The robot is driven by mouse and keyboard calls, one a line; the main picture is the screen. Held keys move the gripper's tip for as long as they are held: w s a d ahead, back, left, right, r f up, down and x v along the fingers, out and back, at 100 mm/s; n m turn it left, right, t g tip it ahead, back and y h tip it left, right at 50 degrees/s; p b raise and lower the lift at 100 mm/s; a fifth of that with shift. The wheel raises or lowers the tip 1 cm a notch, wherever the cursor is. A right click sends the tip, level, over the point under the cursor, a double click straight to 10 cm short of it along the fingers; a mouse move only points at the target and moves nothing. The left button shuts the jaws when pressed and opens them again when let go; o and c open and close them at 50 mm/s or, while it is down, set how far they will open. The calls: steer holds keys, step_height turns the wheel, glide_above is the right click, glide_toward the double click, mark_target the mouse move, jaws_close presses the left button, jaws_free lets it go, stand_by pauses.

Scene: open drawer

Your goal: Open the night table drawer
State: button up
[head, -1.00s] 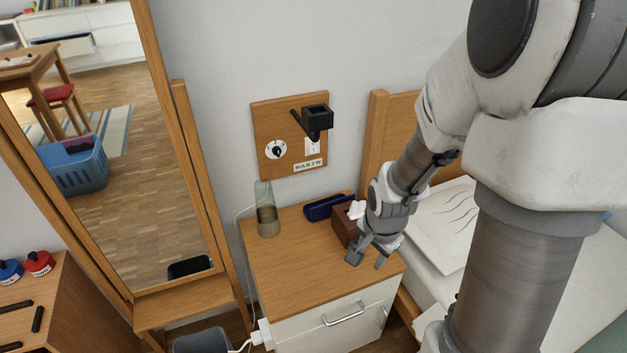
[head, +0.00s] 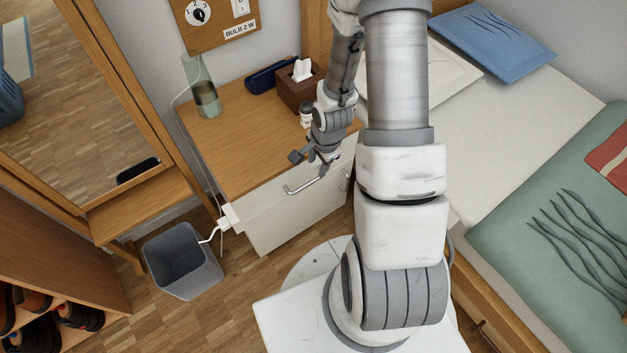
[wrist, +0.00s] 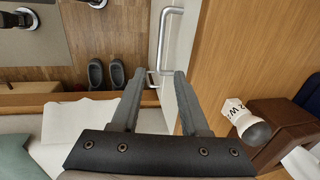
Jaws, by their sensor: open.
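The night table (head: 222,135) has a wooden top and a white front. Its drawer front (head: 262,207) looks flush with the body. The bar-shaped metal drawer handle (head: 303,186) sticks out from this front. My gripper (head: 312,163) is open and empty, at the front edge of the night table, right by the handle. In the wrist view, the handle (wrist: 168,38) runs up from between my fingertips (wrist: 158,78), its near end showing in the gap. The white drawer front (wrist: 187,60) is beside the right finger. I cannot tell whether a finger touches the handle.
On the night table are a tissue box (head: 300,88), a small bulb (head: 306,112), a blue case (head: 272,75) and a glass vase (head: 201,88). A grey bin (head: 183,262) stands at front left. The bed (head: 540,110) is on the right. Floor before the drawer is partly clear.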

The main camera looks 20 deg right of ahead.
mark_target(313, 180)
steer(key=f+b, duration=0.1)
steer(key=f, duration=0.2)
steer(key=w+f+b, duration=0.1)
steer(key=f, duration=0.2)
steer(key=w+f+b, duration=0.1)
steer(key=f, duration=0.2)
steer(key=shift+a+f, duration=0.15)
steer(key=shift+f, duration=0.1)
steer(key=shift+c, duration=0.3)
jaws_close()
stand_by(0.6)
